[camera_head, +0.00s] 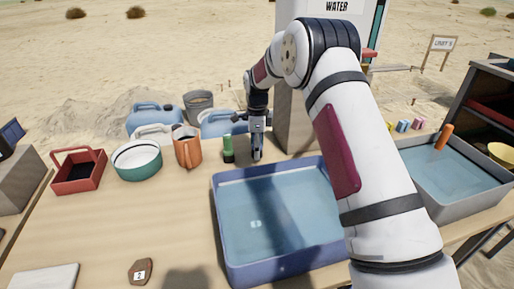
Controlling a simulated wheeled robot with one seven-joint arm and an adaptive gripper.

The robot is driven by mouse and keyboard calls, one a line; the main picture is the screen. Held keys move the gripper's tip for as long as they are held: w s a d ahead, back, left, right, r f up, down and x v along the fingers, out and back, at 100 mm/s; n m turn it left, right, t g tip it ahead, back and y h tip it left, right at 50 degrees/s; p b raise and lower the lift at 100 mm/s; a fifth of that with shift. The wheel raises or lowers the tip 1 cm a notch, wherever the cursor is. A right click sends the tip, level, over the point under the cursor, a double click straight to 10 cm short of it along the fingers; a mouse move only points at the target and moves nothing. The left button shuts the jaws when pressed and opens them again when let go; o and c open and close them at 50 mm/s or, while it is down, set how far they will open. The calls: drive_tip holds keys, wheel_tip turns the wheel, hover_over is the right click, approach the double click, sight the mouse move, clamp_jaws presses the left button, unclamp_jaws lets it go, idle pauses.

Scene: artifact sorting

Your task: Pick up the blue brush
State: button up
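My gripper (257,152) points down at the far side of the table, just behind the blue basin (228,243). Its fingers are small and dark here, and I cannot tell whether they are open or hold anything. I cannot make out a blue brush for certain; it may be hidden at or behind my gripper. A green-topped dark upright item (228,149) stands just left of my gripper, apart from it.
An orange mug (187,148), a green-and-white bowl (137,162) and a red tray (79,172) stand to the left. Blue jugs (154,118) are behind. A grey basin (449,208) holds an orange-handled item (443,138). The table's front left is mostly clear, with a numbered tag (140,270).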

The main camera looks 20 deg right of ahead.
drive_tip(key=c, duration=1.2)
